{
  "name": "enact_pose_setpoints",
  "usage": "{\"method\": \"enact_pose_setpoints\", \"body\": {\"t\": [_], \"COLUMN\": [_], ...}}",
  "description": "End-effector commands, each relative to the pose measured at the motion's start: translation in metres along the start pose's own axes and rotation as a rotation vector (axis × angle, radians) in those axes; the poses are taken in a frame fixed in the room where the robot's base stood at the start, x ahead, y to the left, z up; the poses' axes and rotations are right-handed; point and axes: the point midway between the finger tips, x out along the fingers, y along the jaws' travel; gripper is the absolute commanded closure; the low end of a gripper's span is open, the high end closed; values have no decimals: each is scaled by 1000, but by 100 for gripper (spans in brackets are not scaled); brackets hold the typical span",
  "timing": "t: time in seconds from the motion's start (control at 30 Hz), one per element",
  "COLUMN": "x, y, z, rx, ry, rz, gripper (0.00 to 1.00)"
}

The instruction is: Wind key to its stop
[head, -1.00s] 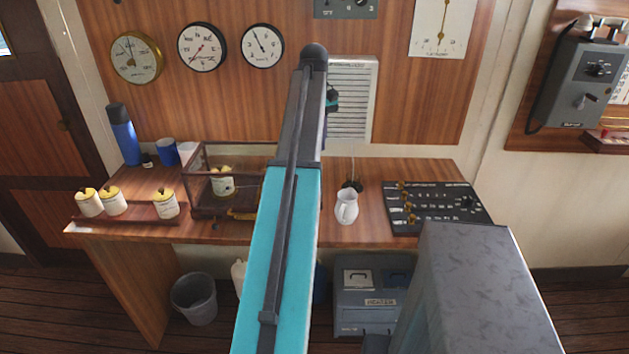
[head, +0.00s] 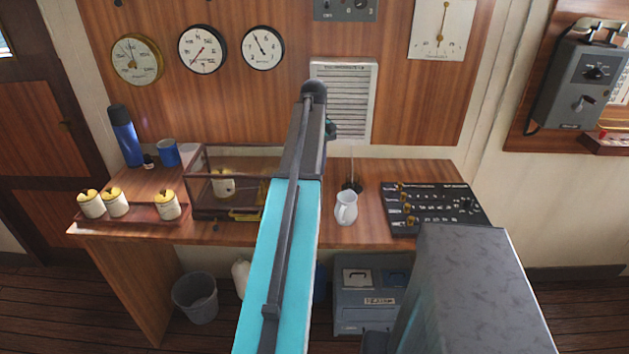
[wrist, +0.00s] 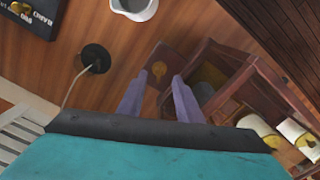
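In the head view the case (head: 196,180) stands on the desk left of my arm, which hides my gripper and that part of the desk.
A white jug (head: 346,209) and a black corded base (wrist: 97,57) stand near my arm. A black switch panel (head: 437,208) lies to the right. Yellow-topped jars stand in a wooden tray (head: 146,217) at the left. A paneled wall with gauges is behind the desk.

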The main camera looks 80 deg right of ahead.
Motion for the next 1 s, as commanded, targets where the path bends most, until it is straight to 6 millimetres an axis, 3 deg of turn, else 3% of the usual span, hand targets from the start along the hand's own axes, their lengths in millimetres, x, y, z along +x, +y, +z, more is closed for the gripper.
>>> {"method": "enact_pose_setpoints", "body": {"t": [0.5,0.93,1.0], "x": [50,56,56], "y": [1,1,1], "z": [1,0,1], "rx": [1,2,2], "ry": [0,1,1], "rz": [0,0,0], "gripper": [68,68,76]}}
